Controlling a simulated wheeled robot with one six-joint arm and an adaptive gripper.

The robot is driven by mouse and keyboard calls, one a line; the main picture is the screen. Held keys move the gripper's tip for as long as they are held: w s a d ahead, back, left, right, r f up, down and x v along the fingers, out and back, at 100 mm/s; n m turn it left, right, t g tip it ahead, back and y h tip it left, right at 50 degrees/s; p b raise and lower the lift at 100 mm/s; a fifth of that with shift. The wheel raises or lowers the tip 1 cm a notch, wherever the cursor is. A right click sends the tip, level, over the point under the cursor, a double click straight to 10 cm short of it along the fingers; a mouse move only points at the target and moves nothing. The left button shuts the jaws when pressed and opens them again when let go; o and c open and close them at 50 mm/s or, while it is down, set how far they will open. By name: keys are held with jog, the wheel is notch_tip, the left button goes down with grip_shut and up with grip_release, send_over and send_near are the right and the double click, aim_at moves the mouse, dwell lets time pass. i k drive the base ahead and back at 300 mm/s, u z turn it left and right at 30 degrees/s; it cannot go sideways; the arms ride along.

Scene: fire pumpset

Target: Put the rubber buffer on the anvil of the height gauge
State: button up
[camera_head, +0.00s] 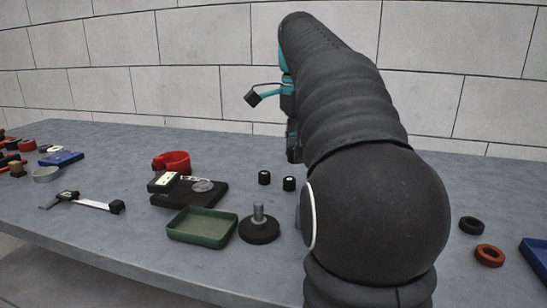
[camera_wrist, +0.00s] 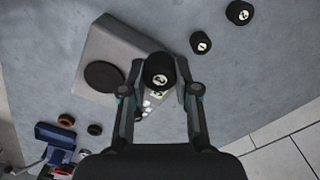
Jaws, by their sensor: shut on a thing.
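My gripper (camera_wrist: 160,85) is shut on a short black rubber buffer (camera_wrist: 158,75) with a pale mark on its end face. In the wrist view this buffer lies over the image of the height gauge (camera_wrist: 117,42). The gap between the two cannot be told. The gauge has a dark round anvil (camera_wrist: 103,77) on its block, left of the held buffer and uncovered. My arm hides most of the gripper there, and I cannot make out the held buffer.
A green tray (camera_head: 203,228) and a black disc with a metal stud (camera_head: 259,228) are in front. A caliper (camera_head: 85,203) lies left.

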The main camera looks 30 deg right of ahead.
aim_at(203, 186)
jog(key=z, duration=1.1)
jog(key=k, duration=0.9)
jog(key=u, duration=0.7)
jog(key=i, duration=0.95)
